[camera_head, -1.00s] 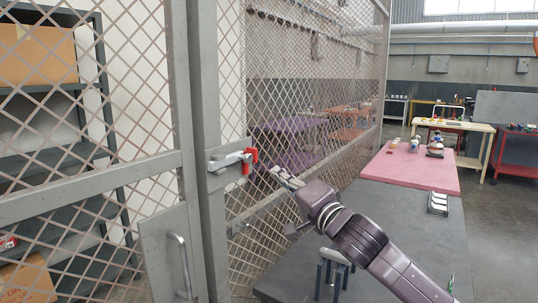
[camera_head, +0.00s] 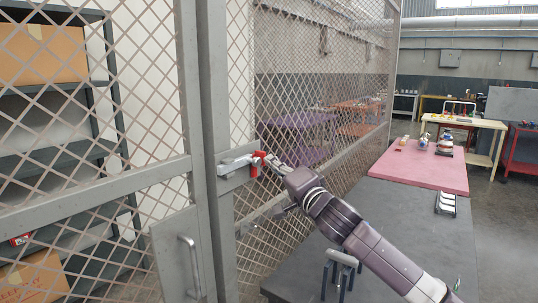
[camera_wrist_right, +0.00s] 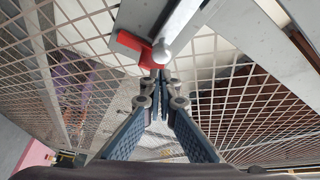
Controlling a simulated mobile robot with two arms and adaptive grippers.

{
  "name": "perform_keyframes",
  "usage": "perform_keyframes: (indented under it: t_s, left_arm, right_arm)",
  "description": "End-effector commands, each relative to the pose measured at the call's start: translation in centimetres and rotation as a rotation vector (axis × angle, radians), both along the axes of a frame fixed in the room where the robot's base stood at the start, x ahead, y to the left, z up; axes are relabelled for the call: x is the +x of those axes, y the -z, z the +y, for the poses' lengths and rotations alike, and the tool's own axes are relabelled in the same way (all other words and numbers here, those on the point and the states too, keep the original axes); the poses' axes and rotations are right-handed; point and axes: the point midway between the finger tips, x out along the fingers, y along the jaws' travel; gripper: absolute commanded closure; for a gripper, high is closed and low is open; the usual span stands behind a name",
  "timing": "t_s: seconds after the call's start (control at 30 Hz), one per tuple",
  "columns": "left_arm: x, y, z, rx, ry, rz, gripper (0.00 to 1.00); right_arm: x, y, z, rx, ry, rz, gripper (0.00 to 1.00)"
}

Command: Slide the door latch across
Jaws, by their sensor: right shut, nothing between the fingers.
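The door latch (camera_head: 237,164) is a grey metal bar on a plate on the mesh door's post, with a red end piece (camera_head: 257,163). It also shows at the top of the right wrist view as a grey bar (camera_wrist_right: 163,52) with a red part (camera_wrist_right: 131,41). My right gripper (camera_head: 268,163) is shut and empty, its fingertips at the red end piece from the right. In the right wrist view the shut fingertips (camera_wrist_right: 157,72) meet just below the red part; they look very close to it, but contact is unclear. My left gripper is not in view.
The mesh door (camera_head: 95,185) has a vertical pull handle (camera_head: 190,266) below the latch. Shelves with cardboard boxes (camera_head: 42,53) stand behind the mesh. A grey table with a pink mat (camera_head: 420,167) lies to the right, under my right arm.

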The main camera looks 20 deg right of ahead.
Motion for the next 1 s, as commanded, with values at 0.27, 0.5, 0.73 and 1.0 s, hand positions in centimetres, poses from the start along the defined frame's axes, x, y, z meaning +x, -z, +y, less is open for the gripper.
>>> perform_keyframes:
  t_s: [0.27,0.5,0.73,1.0]
  left_arm:
    - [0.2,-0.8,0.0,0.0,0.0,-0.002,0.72]
    - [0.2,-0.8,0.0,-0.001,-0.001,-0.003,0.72]
    - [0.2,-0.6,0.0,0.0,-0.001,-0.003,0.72]
    - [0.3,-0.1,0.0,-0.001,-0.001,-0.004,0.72]
  right_arm:
    - [2.0,-0.4,0.4,0.0,0.0,0.0,1.0]
    - [2.1,-0.3,0.4,0.0,0.0,0.0,1.0]
    - [1.6,-0.1,1.3,0.005,-0.005,-0.001,1.0]
    - [-0.7,-0.1,4.3,0.008,-0.007,0.001,1.0]
